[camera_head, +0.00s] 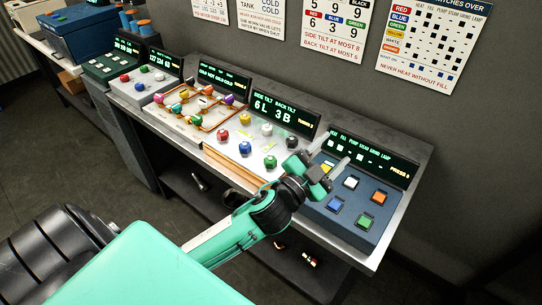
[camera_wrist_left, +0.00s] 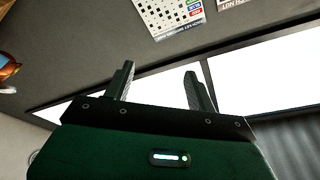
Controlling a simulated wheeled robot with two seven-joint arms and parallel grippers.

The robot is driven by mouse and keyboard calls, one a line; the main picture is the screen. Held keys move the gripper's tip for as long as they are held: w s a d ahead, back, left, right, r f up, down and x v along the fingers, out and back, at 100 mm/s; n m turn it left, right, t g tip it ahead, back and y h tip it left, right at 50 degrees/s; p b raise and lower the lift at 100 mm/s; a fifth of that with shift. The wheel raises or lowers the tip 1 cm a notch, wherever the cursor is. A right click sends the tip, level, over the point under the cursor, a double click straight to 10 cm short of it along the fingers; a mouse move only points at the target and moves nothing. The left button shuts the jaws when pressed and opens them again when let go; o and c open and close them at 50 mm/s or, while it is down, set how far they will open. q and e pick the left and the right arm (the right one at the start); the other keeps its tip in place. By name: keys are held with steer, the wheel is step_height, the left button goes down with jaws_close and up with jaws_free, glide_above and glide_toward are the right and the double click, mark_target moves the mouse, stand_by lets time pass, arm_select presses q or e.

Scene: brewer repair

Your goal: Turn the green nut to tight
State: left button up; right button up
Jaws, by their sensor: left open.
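The green nut (camera_head: 270,161) sits on the white tilt panel (camera_head: 233,145), at the front right of a group of colored nuts. The panel's display reads "SIDE TILT BACK TILT" and "6L 3B". My left gripper (camera_head: 331,153) is open and empty. In the head view it appears to the right of the green nut, by the blue switch panel, apart from the nut. In the left wrist view the two fingers (camera_wrist_left: 160,69) stand apart with nothing between them, and the green nut does not show there. My right gripper is not in view.
Red (camera_head: 220,134), blue (camera_head: 245,147), yellow (camera_head: 245,119), white (camera_head: 267,129) and black (camera_head: 291,141) nuts share the panel. The blue switch panel (camera_head: 345,226) has several colored buttons. An orange-framed valve panel (camera_head: 190,122) stands left. A wall with posters (camera_head: 432,42) rises behind.

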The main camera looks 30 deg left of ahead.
arm_select(q)
steer(key=d+r+m+g+h, duration=0.65)
steer(key=d+m+h, duration=0.25)
steer(key=m+h, duration=0.6)
steer(key=m+g+y, duration=0.9)
steer(key=g+y, duration=0.5)
steer(key=y, duration=0.6)
glide_toward(270, 159)
steer(key=shift+t, duration=0.25)
steer(key=f+p, duration=0.1)
steer(key=f, duration=0.1)
steer(key=f+p, duration=0.2)
steer(key=f, duration=0.1)
steer(key=f+p, duration=0.1)
steer(key=f, duration=0.2)
steer(key=shift+s, duration=0.25)
steer(key=shift+f+p, duration=0.3)
steer(key=shift+f, duration=0.15)
